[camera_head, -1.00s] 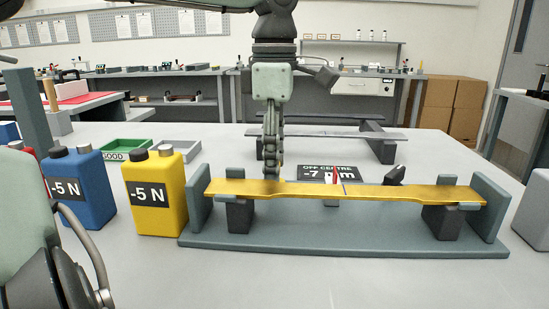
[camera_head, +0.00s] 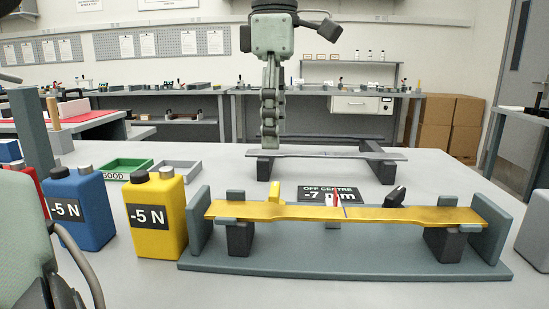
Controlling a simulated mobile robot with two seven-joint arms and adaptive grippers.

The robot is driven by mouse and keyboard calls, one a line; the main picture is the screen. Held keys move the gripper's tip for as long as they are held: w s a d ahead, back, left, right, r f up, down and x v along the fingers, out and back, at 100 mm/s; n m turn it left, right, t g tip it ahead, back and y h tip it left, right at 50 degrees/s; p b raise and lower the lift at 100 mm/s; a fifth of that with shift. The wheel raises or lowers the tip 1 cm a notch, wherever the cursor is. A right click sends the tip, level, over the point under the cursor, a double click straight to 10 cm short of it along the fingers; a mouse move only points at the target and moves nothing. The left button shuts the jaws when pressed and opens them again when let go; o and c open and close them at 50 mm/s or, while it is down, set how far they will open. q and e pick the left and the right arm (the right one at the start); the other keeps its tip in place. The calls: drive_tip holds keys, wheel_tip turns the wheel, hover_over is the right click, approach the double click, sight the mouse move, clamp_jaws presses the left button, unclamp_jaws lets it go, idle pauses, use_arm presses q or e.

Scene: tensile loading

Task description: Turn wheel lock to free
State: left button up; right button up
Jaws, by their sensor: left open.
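A yellow flat bar (camera_head: 415,215) with a narrower middle lies across two dark supports on a grey base plate (camera_head: 340,257). A small yellow upright piece (camera_head: 275,191) stands just behind the bar, left of its middle. A dark tilted knob-like piece (camera_head: 396,196) is behind the bar, right of the middle. I cannot tell which piece is the wheel lock. My left gripper (camera_head: 270,141) points down, raised above and apart from the yellow piece. It is open and holds nothing, with its fingers seen edge-on. My right gripper is not in view.
A sign (camera_head: 331,194) reads "OFF CENTRE -7", partly hidden by a red-and-white pointer (camera_head: 333,204). Yellow (camera_head: 157,240) and blue (camera_head: 88,235) "-5 N" weights stand at left. Green (camera_head: 118,172) and grey trays lie behind. A grey bar on dark supports (camera_head: 350,153) is further back.

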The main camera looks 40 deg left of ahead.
use_arm(q)
drive_tip(key=shift+r, duration=1.45)
